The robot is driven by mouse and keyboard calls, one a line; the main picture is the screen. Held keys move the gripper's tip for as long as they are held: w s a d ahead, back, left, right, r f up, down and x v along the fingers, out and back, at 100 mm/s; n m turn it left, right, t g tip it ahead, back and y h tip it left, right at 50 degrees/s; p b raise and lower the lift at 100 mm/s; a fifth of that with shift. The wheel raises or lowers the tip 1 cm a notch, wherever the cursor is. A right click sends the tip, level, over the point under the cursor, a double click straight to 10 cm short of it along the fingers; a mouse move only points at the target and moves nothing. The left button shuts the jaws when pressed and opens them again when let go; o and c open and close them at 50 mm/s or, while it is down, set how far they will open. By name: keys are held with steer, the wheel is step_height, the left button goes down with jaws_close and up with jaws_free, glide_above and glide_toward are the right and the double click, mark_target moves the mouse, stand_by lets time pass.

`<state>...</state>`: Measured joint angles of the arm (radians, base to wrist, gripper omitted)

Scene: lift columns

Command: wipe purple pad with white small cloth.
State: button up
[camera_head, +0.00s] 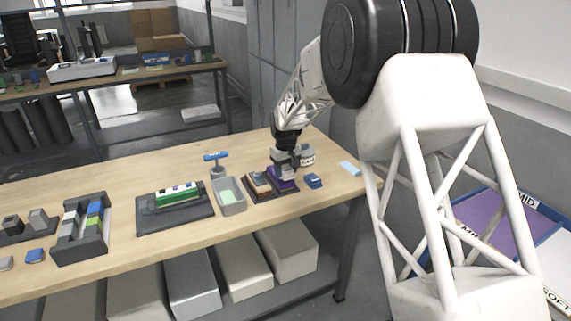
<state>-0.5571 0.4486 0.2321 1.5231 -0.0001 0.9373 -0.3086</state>
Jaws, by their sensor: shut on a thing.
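The purple pad (291,186) lies in a dark tray near the right end of the wooden table, partly hidden by my gripper. My gripper (286,173) points down directly over the pad. It is shut on a small pale thing low between its fingers, apparently the white small cloth; the fingers hide most of it. At this size I cannot tell whether it touches the pad.
A grey bin (231,204) and a blue-handled tool (216,158) stand further left. A pale blue piece (350,168) lies near the right edge.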

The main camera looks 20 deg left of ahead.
step_height(320, 180, down, 2)
steer(key=shift+w+a+f, duration=0.2)
steer(key=shift+w+a, duration=0.3)
steer(key=shift+c, duration=0.3)
steer(key=shift+w+a+r, duration=0.1)
steer(key=shift+w+a, duration=1.5)
steer(key=shift+a, duration=0.05)
steer(key=shift+w+a+f, duration=0.2)
steer(key=shift+w+a, duration=0.65)
steer(key=shift+w+a+r, duration=0.2)
steer(key=shift+w+a, duration=0.25)
steer(key=shift+w+a+f, duration=0.1)
steer(key=shift+w+a, duration=0.05)
steer(key=shift+s+d, duration=3.6)
steer(key=shift+r, duration=4)
